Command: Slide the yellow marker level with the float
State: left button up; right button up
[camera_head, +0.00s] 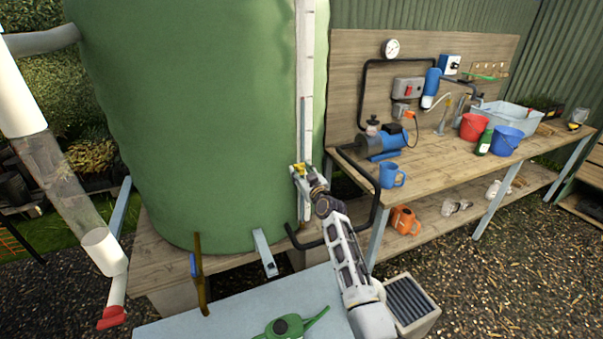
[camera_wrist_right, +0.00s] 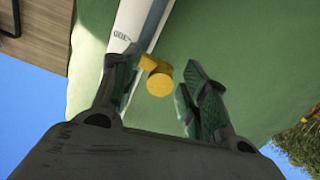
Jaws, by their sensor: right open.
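The yellow marker (camera_head: 298,168) is on the pale upright gauge strip (camera_head: 307,60) on the front of the green tank (camera_head: 190,110). In the right wrist view the yellow marker (camera_wrist_right: 159,82) has a round knob and lies between my fingertips, with a visible gap to the right finger. The left finger is close beside it; I cannot tell whether they touch. My right gripper (camera_head: 301,174) is open at the strip; it also shows in the wrist view (camera_wrist_right: 150,92). A grey-blue tube (camera_wrist_right: 153,22) runs along the strip. I cannot make out the float. My left gripper is out of view.
A black hose (camera_head: 375,205) curves close to my right arm. A pipe with a clear section (camera_head: 62,175) stands at left.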

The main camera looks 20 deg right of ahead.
grip_shut()
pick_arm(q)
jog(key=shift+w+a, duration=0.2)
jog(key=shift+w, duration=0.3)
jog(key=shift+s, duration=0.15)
